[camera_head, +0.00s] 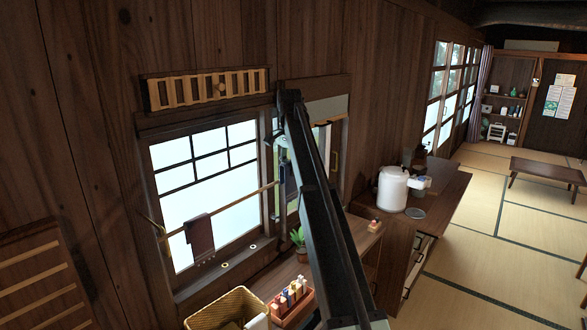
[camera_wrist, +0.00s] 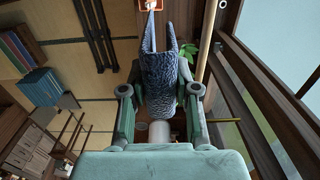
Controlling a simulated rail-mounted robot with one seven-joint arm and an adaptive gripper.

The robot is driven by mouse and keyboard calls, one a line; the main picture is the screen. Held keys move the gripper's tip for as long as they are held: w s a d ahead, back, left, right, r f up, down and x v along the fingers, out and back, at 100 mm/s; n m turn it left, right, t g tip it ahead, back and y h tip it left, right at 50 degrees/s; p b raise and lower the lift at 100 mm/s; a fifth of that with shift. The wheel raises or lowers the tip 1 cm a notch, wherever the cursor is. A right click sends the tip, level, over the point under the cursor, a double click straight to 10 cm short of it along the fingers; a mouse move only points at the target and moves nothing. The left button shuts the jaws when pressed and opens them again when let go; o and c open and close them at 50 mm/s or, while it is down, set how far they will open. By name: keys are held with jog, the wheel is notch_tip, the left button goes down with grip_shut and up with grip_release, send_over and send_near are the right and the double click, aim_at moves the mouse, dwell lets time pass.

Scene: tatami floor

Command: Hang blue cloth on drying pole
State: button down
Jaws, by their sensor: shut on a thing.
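The blue cloth (camera_wrist: 158,68) is between the two fingers of my gripper (camera_wrist: 160,95) in the wrist view, folded with two flaps reaching away from the fingers. The drying pole (camera_wrist: 210,40) runs just to the right of the cloth there; a narrow gap shows between them. In the head view the pole (camera_head: 238,202) runs along the window, and the blue cloth (camera_head: 288,181) hangs as a dark strip near its right end, partly hidden by my arm. Whether they touch cannot be told from that view. A dark brown cloth (camera_head: 200,236) hangs over the pole further left.
Below the window, a counter holds a wicker basket (camera_head: 228,309), a tray of bottles (camera_head: 291,301) and a potted plant (camera_head: 299,238). A white rice cooker (camera_head: 392,188) stands further right. The window wall is close beside the pole; the tatami floor (camera_head: 470,235) at right is open.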

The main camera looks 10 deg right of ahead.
send_over(276, 182)
jog(key=shift+w+d, duration=0.1)
jog(key=shift+w, duration=0.25)
jog(key=shift+f+b, duration=0.9)
jog(key=shift+f, duration=3.05)
jog(key=c, duration=0.8)
grip_release()
jog(key=shift+r, duration=0.1)
